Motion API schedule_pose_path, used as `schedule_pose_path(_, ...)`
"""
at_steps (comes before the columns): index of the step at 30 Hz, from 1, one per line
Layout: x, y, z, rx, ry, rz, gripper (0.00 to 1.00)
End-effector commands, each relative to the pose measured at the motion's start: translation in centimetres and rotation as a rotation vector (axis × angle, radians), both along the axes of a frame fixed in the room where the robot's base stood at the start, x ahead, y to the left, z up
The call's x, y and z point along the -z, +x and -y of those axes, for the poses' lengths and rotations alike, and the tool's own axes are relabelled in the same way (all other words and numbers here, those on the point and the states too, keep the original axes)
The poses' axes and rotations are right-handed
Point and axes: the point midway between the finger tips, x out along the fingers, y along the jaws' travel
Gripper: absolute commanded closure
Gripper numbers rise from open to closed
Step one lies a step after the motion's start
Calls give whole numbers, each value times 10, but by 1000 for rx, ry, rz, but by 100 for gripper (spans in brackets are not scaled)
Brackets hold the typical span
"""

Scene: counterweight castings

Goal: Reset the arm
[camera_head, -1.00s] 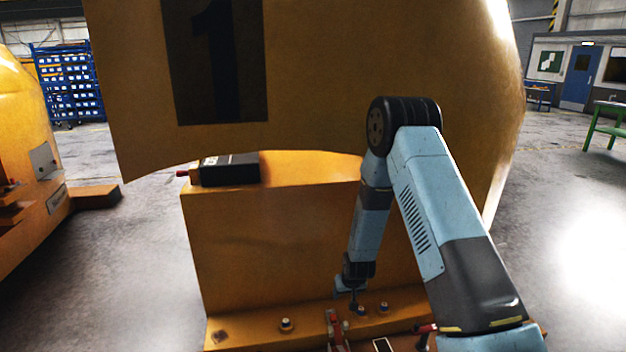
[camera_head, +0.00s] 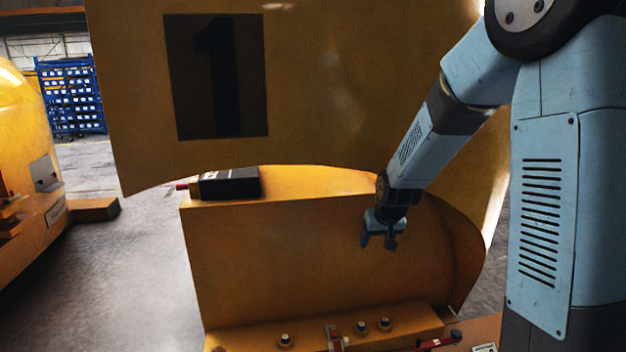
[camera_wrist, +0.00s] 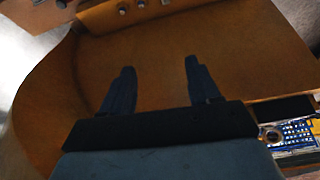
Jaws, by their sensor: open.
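My gripper (camera_head: 379,241) hangs in front of the upright face of the yellow casting (camera_head: 290,255), below the large panel (camera_head: 330,90) marked 1. In the wrist view my gripper (camera_wrist: 158,75) has its two dark fingers spread apart, with nothing between them. The casting's yellow face (camera_wrist: 235,60) lies beyond the fingers. My arm comes down from the upper right in the head view. Whether the fingertips touch the casting cannot be told.
A black box (camera_head: 230,184) sits on the casting's ledge. Another yellow casting (camera_head: 30,220) and a blue rack (camera_head: 70,95) stand at left. Open floor (camera_head: 130,290) lies between the castings.

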Motion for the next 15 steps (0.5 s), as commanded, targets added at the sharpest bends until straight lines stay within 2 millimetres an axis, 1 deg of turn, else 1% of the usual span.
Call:
schedule_pose_path(1, -16, -8, 4, 4, 0, 9, 39)
schedule_pose_path(6, -56, -41, 14, 15, -2, 13, 39)
schedule_pose_path(11, -89, -74, 24, 28, -5, 19, 39)
schedule_pose_path(15, -114, -106, 32, 41, -7, 23, 39)
